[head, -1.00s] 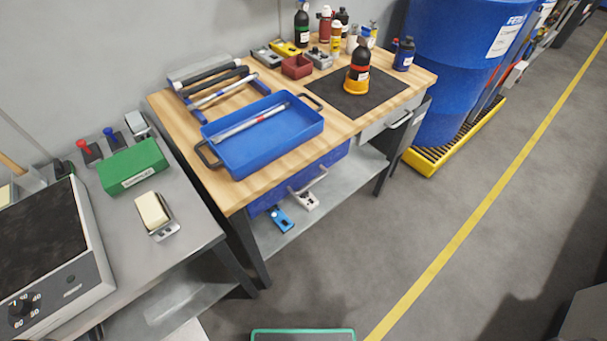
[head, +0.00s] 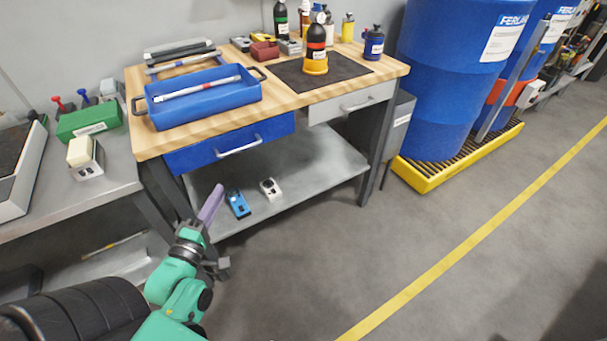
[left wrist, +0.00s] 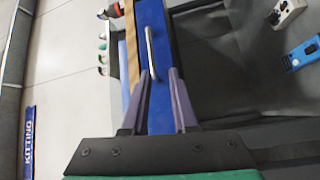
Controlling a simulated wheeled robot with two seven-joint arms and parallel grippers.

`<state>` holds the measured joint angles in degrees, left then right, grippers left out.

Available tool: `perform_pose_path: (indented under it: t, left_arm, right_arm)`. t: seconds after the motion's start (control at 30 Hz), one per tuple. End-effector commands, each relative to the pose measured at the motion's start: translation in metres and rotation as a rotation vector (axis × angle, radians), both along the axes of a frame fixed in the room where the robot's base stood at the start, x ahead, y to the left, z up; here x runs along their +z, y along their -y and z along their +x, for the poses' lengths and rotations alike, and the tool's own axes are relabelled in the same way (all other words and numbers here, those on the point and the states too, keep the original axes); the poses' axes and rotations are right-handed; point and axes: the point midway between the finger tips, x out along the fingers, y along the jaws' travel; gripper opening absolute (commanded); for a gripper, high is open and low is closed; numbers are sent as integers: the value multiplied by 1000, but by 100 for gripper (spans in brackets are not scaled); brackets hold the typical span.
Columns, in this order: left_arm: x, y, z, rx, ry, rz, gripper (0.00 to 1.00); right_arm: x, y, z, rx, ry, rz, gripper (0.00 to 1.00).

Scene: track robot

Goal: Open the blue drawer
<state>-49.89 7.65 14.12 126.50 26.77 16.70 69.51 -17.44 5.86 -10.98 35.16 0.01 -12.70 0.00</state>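The blue drawer (head: 190,157) sits under the left part of the wooden bench top, its front about flush with the bench edge, so it looks closed. Its pale bar handle (head: 240,148) runs across the front. My left gripper (head: 212,202) is below and in front of the drawer, apart from it. In the left wrist view the blue drawer front (left wrist: 158,108) lies beyond the open purple fingers (left wrist: 155,85), with the handle (left wrist: 151,52) ahead of the fingertips, not gripped. My right gripper is out of view.
A blue tray (head: 205,105) and a black mat (head: 300,78) with a bottle lie on the bench top. A grey drawer (head: 345,103) is to the right. A lower shelf (head: 310,170) holds two small devices. A metal side table (head: 115,178) stands left. Floor in front is clear.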

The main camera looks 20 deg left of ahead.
Motion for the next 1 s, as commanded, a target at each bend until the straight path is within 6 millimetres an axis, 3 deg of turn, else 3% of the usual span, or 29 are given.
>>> perform_pose_path:
  t: [0.1, 0.23, 0.4, 0.7, 1.0]
  left_arm:
    - [20, -1, 3, -6, 57, -33, 27]
    - [24, -3, 21, -5, 59, -34, 27]
    - [30, -10, 63, -6, 60, -33, 27]
    - [37, -22, 130, -6, 54, -31, 27]
    - [37, -24, 142, -6, 49, -31, 27]
  right_arm:
    - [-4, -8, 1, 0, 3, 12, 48]
    - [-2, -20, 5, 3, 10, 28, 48]
    - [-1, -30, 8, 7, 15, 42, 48]
    - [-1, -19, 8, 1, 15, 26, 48]
    - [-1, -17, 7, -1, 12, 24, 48]
